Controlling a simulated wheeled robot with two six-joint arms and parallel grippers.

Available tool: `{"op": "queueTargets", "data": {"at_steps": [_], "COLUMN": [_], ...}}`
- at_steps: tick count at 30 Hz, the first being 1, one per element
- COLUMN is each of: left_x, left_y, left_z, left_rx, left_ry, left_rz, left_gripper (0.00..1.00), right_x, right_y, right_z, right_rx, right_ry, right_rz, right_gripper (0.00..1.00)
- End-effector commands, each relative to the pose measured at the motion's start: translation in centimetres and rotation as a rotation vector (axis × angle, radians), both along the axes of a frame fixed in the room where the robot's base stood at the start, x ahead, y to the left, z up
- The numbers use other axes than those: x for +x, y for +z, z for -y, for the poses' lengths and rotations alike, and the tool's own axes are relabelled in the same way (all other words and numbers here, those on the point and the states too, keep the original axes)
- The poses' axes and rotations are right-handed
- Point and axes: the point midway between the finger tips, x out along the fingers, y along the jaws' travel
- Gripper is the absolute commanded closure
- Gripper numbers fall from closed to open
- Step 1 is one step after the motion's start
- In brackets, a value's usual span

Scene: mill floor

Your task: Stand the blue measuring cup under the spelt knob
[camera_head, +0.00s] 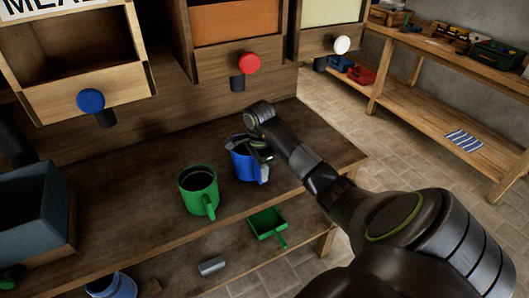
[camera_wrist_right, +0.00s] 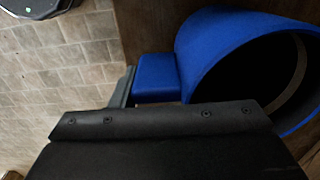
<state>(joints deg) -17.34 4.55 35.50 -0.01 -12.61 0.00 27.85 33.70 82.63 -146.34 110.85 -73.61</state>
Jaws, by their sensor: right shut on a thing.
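The blue measuring cup (camera_head: 245,168) is upright at the bench's right part, below and near the red knob (camera_head: 249,63). I cannot tell if its base touches the bench. My right gripper (camera_head: 259,152) is shut on the cup. The right wrist view shows the cup's open mouth and wall (camera_wrist_right: 215,50), with its blue handle (camera_wrist_right: 155,78) at the jaws. A blue knob (camera_head: 90,100) is on the left bin and a white knob (camera_head: 342,45) on the right bin. No spelt label is readable; only part of "MEAL" shows at the left. My left gripper is not in view.
A green measuring cup (camera_head: 199,191) stands on the wooden bench (camera_head: 140,185), just left of the blue one. A blue-grey box (camera_head: 30,212) is at the left. A green scoop (camera_head: 268,224) and a grey block (camera_head: 212,266) lie on the lower shelf. Bare bench lies under the bins.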

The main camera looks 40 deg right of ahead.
Motion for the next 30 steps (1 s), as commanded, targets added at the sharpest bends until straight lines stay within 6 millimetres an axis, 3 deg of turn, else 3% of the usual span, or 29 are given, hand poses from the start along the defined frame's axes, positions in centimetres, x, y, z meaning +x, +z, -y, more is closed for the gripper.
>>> {"op": "queueTargets", "data": {"at_steps": [12, 18, 30], "left_x": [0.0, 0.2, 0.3], "left_y": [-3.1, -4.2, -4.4], "left_z": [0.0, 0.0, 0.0], "left_rx": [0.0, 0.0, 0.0], "left_ry": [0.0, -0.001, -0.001], "left_rz": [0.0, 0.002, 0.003], "left_gripper": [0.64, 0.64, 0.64], "right_x": [4.0, 3.9, 3.9], "right_y": [-0.6, -1.9, -2.0], "right_z": [0.9, 0.9, 0.9], "right_rx": [0.001, 0.0, 0.0], "right_ry": [0.0, 0.001, 0.001], "right_rz": [0.001, 0.001, 0.001], "right_gripper": [0.99, 0.99, 0.99]}}
